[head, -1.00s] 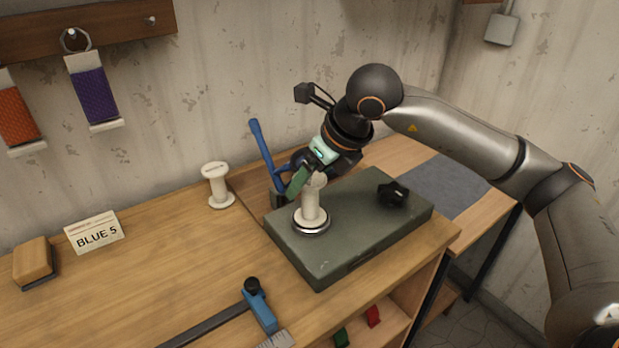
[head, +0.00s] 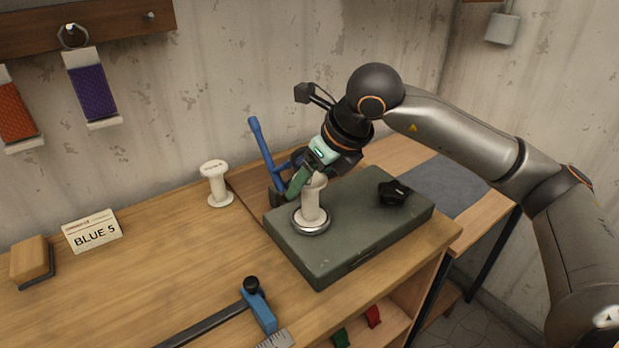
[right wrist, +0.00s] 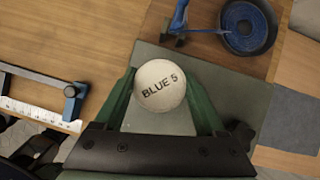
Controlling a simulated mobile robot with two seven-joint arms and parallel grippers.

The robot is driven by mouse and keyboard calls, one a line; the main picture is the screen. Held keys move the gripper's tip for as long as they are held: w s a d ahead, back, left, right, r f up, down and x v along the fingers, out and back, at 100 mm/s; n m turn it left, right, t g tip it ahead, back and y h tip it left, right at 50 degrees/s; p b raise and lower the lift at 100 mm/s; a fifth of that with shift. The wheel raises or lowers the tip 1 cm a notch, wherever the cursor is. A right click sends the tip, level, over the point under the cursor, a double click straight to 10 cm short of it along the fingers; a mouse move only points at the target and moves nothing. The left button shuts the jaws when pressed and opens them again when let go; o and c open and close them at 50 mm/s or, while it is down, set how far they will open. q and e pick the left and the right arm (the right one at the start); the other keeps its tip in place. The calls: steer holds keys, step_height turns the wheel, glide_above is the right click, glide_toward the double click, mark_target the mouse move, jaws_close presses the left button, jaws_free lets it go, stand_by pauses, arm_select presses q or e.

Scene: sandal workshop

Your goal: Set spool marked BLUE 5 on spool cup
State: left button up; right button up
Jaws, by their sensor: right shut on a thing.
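The white spool (head: 313,203) stands upright at the metal-rimmed spool cup (head: 311,230) on the green-grey block; I cannot tell how fully it is seated. Its top reads BLUE 5 in the right wrist view (right wrist: 160,86). My right gripper (head: 305,181) is shut on the spool near its top, with one green finger on each side of it in the right wrist view (right wrist: 160,92). My left gripper is not in view.
A second white spool (head: 216,184) stands on the bench to the left. A blue lever tool (head: 265,152) and black knob (head: 394,192) are close to the gripper. A blue-ended ruler gauge (head: 259,308) lies in front.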

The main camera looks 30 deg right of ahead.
steer(key=shift+f, duration=0.25)
steer(key=o, duration=1.1)
steer(key=shift+c, duration=0.2)
steer(key=shift+r, duration=0.15)
steer(key=p+v, duration=0.4)
steer(key=v, duration=0.7)
steer(key=shift+p, duration=0.4)
